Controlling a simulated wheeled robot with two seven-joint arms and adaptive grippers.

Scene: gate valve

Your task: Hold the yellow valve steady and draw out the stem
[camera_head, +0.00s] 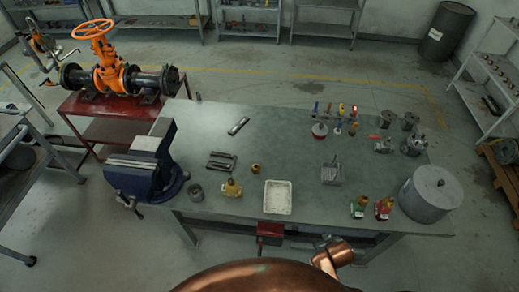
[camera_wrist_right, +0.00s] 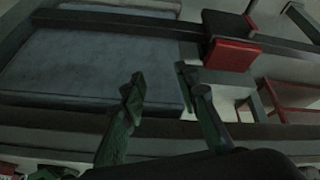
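The small yellow valve (camera_head: 232,188) stands on the green workbench (camera_head: 290,135) near its front edge, between a grey ring and a white tray. Its stem is too small to make out clearly. A small brass piece (camera_head: 255,168) sits just behind and to the right of it. My copper right arm (camera_head: 335,258) shows at the bottom, in front of the bench; its gripper is hardly visible there. In the right wrist view my right gripper (camera_wrist_right: 162,82) has its two fingers apart with nothing between them. It is away from the valve. My left gripper is not in view.
A blue vise (camera_head: 145,165) stands at the bench's left end. The white tray (camera_head: 278,197) lies right of the valve. Green and red bottles (camera_head: 371,208) and a grey pot (camera_head: 431,192) stand at right. A large orange gate valve (camera_head: 107,70) is on a red stand.

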